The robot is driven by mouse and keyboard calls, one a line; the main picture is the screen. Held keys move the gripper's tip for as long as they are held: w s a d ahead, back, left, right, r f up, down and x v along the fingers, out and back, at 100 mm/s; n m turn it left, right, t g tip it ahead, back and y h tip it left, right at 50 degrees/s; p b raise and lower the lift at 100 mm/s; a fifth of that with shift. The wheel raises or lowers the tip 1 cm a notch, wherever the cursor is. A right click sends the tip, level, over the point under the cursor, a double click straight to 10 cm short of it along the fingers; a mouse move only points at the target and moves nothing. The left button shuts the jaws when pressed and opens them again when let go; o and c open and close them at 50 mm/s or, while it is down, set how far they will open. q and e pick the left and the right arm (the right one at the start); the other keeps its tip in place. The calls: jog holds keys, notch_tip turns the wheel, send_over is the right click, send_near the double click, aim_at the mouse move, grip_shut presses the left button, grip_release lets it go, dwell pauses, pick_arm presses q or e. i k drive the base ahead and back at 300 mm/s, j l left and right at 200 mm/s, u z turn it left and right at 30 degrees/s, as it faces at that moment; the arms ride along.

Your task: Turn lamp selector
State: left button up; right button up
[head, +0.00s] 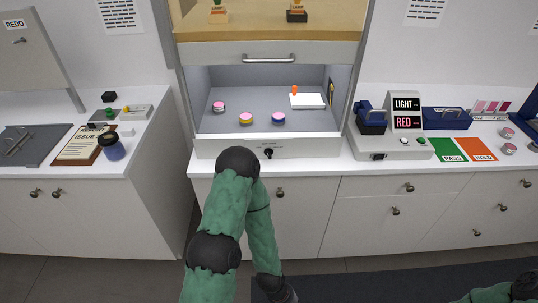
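A viewing booth stands on the middle counter, with a pale front panel (310,146) along its lower edge. A small black knob (268,153), which looks like the lamp selector, sits near the middle of that panel; its pointing direction is too small to read. My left arm, green with black joints, rises from the bottom, and its bent joint shows just left of the knob in the picture. The arm then runs down to the bottom edge, so my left gripper is out of frame. Only part of my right arm shows at the bottom right; its gripper is out of view.
Inside the booth stand several pink-topped jars (278,118) and a white plate (307,101) near an orange-topped item (294,90). A bar handle (269,59) hangs above. Right is a sign reading LIGHT and RED (407,114); left, a clipboard (82,146).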

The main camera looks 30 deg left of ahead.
aim_at(268, 152)
jog(key=u, duration=0.95)
jog(key=i+u, duration=0.3)
jog(key=i+l+u, duration=0.1)
jog(key=i+u, duration=0.25)
